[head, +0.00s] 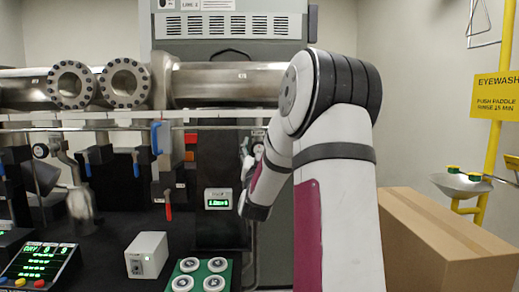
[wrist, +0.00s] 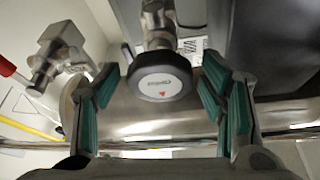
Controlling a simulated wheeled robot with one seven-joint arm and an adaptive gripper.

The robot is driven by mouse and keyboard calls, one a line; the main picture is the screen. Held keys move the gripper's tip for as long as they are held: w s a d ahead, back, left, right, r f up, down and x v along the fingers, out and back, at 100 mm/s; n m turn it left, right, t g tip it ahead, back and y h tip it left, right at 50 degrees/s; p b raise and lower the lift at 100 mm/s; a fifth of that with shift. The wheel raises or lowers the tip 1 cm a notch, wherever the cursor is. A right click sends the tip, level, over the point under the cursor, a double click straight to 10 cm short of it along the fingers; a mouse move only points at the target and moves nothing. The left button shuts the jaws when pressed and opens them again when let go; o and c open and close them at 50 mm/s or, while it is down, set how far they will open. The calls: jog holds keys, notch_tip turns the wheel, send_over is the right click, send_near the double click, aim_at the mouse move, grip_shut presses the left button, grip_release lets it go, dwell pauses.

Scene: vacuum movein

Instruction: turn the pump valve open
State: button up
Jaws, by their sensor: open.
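In the wrist view, a round black knob (wrist: 162,82) with pale lettering and a small red mark faces the camera on a metal stem. It appears to be the pump valve, though no label confirms this. My gripper (wrist: 160,76) is open, with one green-padded finger on each side of the knob. Gaps show between the pads and the knob, and I cannot tell whether the fingertips reach its depth. In the head view, my arm reaches toward the panel and hides most of the gripper and knob area.
A blue lever (head: 156,137) and a red lever (head: 168,210) hang left of my arm, below large steel pipes (head: 225,83). A cardboard box (head: 440,240) and a yellow eyewash stand (head: 489,130) are at the right. A metal fitting (wrist: 58,52) sits left of the knob.

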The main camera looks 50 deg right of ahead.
jog(key=c, duration=1.2)
jog(key=shift+o, duration=0.2)
